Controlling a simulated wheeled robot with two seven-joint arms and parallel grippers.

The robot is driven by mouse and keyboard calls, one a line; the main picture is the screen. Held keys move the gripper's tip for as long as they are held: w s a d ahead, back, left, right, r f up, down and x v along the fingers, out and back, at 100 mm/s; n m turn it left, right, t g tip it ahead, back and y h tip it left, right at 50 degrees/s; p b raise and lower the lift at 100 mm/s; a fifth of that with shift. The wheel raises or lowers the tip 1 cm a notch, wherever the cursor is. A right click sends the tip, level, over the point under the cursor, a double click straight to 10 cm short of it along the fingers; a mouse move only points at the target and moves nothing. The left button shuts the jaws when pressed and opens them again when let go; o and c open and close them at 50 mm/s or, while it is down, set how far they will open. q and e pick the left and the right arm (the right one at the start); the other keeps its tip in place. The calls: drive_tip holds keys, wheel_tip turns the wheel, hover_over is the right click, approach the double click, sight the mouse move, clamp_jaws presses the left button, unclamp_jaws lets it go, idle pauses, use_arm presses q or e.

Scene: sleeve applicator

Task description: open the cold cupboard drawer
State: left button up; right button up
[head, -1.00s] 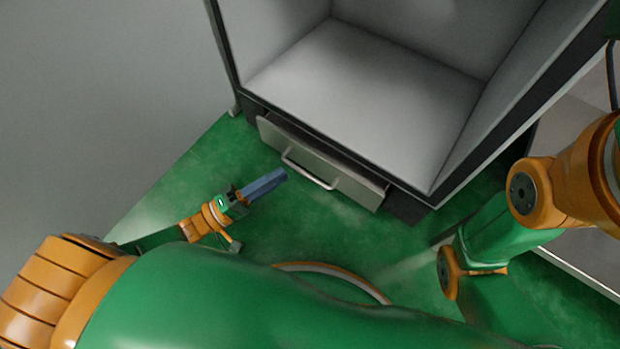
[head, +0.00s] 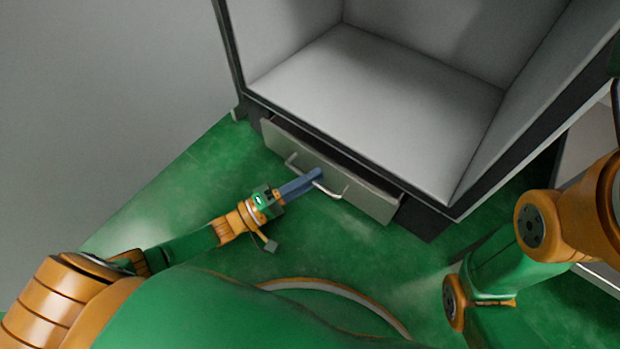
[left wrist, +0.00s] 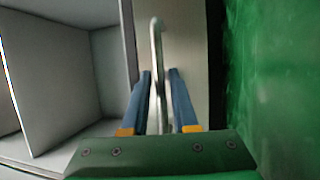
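The cold cupboard (head: 370,110) stands with its pale, empty inside facing me. Its drawer (head: 369,200) is low at the front, with a dark gap along its top edge. The drawer's bar handle (head: 332,193) also shows in the left wrist view (left wrist: 156,40). My left gripper (head: 318,175) is at the handle in the head view. In the left wrist view its two blue fingers (left wrist: 160,72) lie one on each side of the bar, with some gap showing, so it is open around the handle. My right gripper is out of view.
The green floor (head: 190,190) in front of the drawer is clear. A plain grey wall (head: 100,90) is at the left. My right arm is at the right of the head view, beside the cupboard.

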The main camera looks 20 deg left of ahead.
use_arm(q)
clamp_jaws()
idle(1.3)
